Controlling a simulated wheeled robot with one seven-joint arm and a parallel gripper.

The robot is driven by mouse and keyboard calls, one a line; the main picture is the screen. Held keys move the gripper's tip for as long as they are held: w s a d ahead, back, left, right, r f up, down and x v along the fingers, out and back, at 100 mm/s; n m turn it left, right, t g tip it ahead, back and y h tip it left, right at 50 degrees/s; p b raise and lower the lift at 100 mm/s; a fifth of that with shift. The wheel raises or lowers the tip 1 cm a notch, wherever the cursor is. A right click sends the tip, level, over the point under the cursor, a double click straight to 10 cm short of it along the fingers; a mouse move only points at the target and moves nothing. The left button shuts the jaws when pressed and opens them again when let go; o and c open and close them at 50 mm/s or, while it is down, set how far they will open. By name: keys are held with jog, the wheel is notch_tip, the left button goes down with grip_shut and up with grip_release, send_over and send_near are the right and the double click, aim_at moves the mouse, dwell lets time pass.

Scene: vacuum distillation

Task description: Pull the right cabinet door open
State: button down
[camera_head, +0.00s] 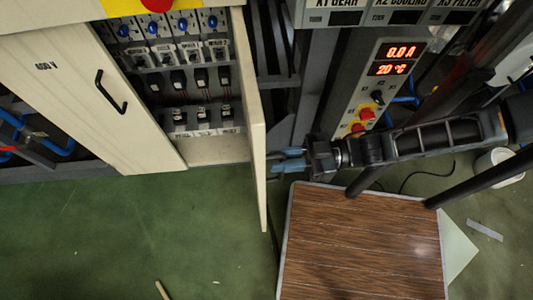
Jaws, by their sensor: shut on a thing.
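The right cabinet door (257,135) is a cream panel seen nearly edge-on. It stands swung out from the cabinet, toward the bottom of the picture. My gripper (289,160) reaches in from the right, with its blue fingers at the door's outer face. It is shut on the door's handle, which is mostly hidden by the fingers. The open side of the cabinet (217,152) shows rows of breakers, switches and red wires. The left door (90,100), marked 400 V, has a black handle (112,92) and looks closed.
A wood-patterned top (362,245) with a pale edge lies below my arm, close to the door. A control panel (378,95) with red displays and buttons stands at the right behind the arm. Green floor (130,235) is mostly clear at lower left.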

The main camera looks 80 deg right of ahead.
jog(key=shift+s+d+f+y, duration=0.1)
jog(key=shift+s+d+y, duration=0.25)
jog(key=shift+s, duration=0.3)
jog(key=c, duration=1.2)
grip_release()
jog(key=b+v, duration=0.1)
jog(key=v, duration=0.6)
jog(key=shift+s+d+b, duration=0.15)
jog(key=shift+s+b, duration=0.2)
jog(key=shift+s, duration=0.05)
